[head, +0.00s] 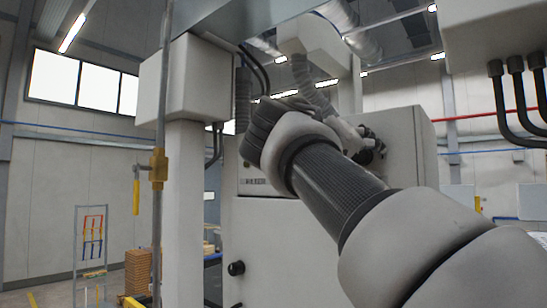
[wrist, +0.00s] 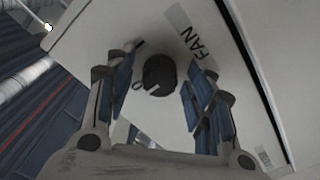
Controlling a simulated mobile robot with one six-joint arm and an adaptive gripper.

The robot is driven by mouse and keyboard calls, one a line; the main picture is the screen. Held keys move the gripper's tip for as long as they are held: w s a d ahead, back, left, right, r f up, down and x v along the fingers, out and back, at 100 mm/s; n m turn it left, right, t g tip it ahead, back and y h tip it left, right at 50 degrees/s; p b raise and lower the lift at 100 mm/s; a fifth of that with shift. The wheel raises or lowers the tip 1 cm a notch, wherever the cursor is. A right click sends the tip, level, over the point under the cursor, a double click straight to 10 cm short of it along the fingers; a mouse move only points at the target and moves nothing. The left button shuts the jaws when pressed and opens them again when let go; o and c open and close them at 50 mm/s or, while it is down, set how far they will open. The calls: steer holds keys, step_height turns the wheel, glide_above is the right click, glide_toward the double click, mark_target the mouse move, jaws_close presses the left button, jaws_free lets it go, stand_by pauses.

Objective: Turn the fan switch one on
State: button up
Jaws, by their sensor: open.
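In the wrist view a black round rotary switch (wrist: 159,75) sits on a light grey panel (wrist: 110,38). A label reading FAN (wrist: 198,42) is beside it, up and to the right. My gripper (wrist: 162,84) is open, with one finger on each side of the switch in the picture. I cannot tell whether either finger touches it.
A vertical metal pipe with a yellow valve (head: 157,168) stands left of the cabinet. A grey box (head: 185,80) on a post is close to my arm's left. Black cables hang at the upper right (head: 515,95). Stacked wooden pallets (head: 137,270) stand at the lower left.

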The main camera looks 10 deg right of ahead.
steer(key=shift+w+d, duration=0.2)
steer(key=shift+d, duration=0.05)
steer(key=shift+s+a+r, duration=0.1)
steer(key=shift+s+a, duration=0.2)
steer(key=shift+a, duration=0.3)
steer(key=shift+w+d, duration=0.1)
steer(key=shift+d, duration=0.15)
steer(key=c, duration=1.1)
steer(key=shift+o, duration=0.2)
